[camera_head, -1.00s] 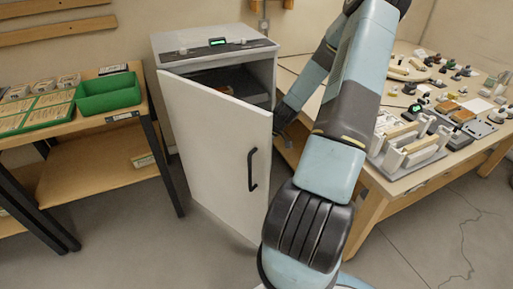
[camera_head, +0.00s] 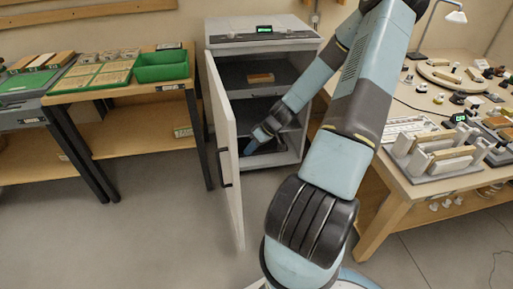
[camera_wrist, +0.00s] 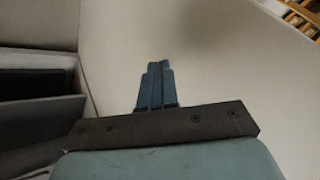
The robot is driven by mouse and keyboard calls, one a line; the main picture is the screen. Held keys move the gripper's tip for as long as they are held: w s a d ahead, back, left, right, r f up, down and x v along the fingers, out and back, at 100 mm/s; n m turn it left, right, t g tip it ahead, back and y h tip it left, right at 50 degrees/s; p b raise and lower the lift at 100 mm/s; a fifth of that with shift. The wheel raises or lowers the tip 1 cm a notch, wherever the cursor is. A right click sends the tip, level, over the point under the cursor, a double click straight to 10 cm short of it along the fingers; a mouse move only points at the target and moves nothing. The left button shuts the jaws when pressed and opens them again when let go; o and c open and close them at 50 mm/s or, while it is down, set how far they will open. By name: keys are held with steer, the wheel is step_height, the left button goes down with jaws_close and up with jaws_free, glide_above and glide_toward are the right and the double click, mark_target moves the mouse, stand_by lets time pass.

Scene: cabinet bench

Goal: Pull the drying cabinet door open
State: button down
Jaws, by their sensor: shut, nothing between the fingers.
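The white drying cabinet (camera_head: 262,24) stands against the back wall in the head view, with a small green display on top. Its door (camera_head: 222,130) is hinged at the left and stands wide open, seen almost edge-on. The dark door handle (camera_head: 225,168) is on the door's outer face. My gripper (camera_head: 248,150) is in front of the cabinet opening, on the inner side of the door. In the wrist view my gripper (camera_wrist: 155,70) is shut and empty, with the pale inner door face (camera_wrist: 210,60) ahead. I cannot tell whether the fingertips touch it.
Inside the cabinet are dark shelves, with a tan block (camera_head: 261,78) on the upper one. A bench with green trays (camera_head: 162,67) stands left. A crowded workbench (camera_head: 400,190) stands right. The floor in front of the door is clear.

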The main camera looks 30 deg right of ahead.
stand_by(0.3)
steer(key=shift+d, duration=0.1)
steer(key=s+d+r, duration=0.5)
steer(key=d+r, duration=0.2)
steer(key=r, duration=0.1)
steer(key=shift+s+d, duration=0.25)
steer(key=shift+s, duration=0.05)
